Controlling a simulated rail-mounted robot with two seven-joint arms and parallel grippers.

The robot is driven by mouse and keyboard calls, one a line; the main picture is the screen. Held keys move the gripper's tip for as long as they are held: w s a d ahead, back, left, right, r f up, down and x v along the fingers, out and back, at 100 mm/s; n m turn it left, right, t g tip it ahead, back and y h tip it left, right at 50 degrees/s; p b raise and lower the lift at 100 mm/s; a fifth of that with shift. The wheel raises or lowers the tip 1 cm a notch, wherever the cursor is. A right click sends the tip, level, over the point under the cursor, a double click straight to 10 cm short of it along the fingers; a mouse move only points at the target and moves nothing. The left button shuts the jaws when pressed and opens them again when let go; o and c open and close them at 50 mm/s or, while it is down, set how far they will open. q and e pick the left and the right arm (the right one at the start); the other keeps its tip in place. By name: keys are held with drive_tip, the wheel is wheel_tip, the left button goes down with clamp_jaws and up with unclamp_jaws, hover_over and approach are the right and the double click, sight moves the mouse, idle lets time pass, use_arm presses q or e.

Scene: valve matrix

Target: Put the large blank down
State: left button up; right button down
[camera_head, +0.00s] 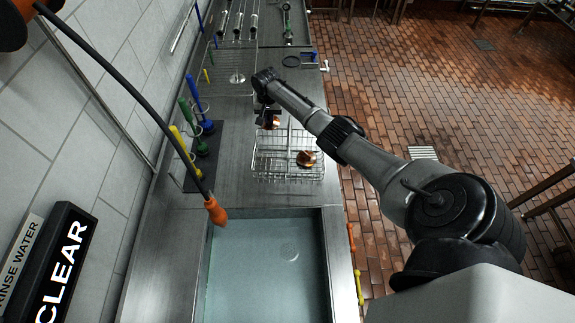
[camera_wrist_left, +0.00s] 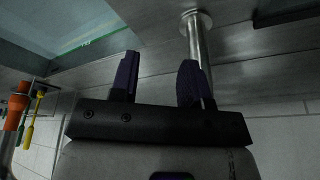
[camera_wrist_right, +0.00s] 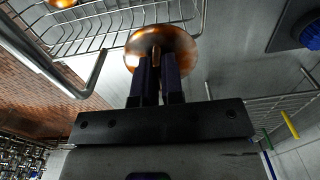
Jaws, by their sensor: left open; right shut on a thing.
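My right gripper (camera_head: 267,115) is at the far-left corner of a wire rack (camera_head: 262,166). In the right wrist view its fingers (camera_wrist_right: 157,75) are shut on the stem of the large blank (camera_wrist_right: 170,40), a copper-coloured disc. The blank also shows below the gripper in the head view (camera_head: 271,124). I cannot tell whether it touches the rack. A second copper piece (camera_head: 306,159) sits in the rack. My left gripper (camera_wrist_left: 158,78) is open and empty near a metal post (camera_wrist_left: 196,45); it is outside the head view.
A water-filled sink (camera_head: 265,265) lies in front of the rack. Upright green (camera_head: 190,120), blue and yellow tools stand on a dark mat at the left wall. An orange-tipped hose (camera_head: 215,211) hangs over the sink's edge. Bare steel counter lies left of the rack.

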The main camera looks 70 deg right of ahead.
drive_tip(key=shift+s+f, duration=0.3)
drive_tip(key=shift+f, duration=0.15)
drive_tip(key=p, duration=0.4)
hover_over(271, 166)
wheel_tip(271, 166, down, 7)
drive_tip(key=shift+r, duration=0.15)
drive_tip(key=shift+f, duration=2)
drive_tip(key=shift+f+b, duration=0.15)
drive_tip(key=shift+b, duration=0.15)
